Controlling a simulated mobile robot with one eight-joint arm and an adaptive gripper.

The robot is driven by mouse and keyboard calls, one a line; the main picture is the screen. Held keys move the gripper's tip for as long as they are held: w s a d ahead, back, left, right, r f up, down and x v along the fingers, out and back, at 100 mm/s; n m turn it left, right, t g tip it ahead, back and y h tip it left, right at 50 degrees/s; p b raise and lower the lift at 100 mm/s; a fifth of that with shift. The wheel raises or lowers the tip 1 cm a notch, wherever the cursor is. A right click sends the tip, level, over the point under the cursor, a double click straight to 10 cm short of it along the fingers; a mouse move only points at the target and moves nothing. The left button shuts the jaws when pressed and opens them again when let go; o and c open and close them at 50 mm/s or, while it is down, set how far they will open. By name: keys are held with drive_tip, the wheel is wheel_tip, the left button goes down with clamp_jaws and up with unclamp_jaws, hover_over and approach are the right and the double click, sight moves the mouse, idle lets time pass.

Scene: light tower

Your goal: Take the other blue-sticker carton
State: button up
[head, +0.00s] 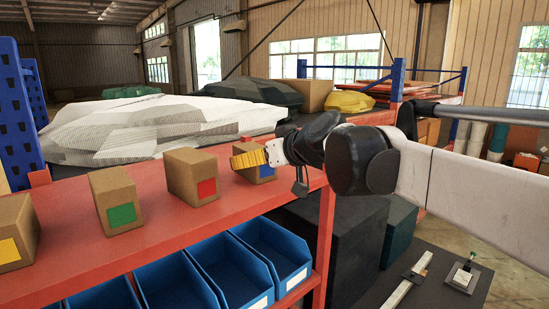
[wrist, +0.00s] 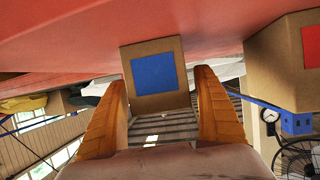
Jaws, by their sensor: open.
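A brown carton with a blue sticker (head: 267,171) stands at the right end of the red shelf, partly hidden behind my gripper in the head view. It also shows in the wrist view as the blue-sticker carton (wrist: 155,76), which hangs inverted there. My gripper (head: 247,158) has yellow-orange fingers and is at this carton. In the wrist view my open gripper (wrist: 161,82) has one finger to each side of the carton's sticker face. Whether either finger touches it I cannot tell. Only one blue-sticker carton is visible.
Cartons with a red sticker (head: 193,177), a green sticker (head: 116,201) and a yellow sticker (head: 17,232) stand to the left on the red shelf (head: 165,220). Blue bins (head: 250,270) sit below. Wrapped white goods (head: 150,125) lie behind. A red-sticker carton (wrist: 280,75) is beside my gripper.

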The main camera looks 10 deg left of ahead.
drive_tip(key=shift+x, duration=0.8)
drive_tip(key=shift+s+d+r, duration=0.1)
drive_tip(key=shift+s+d, duration=0.05)
drive_tip(key=shift+s, duration=0.1)
drive_tip(key=c, duration=1.4)
drive_tip(key=shift+o, duration=0.2)
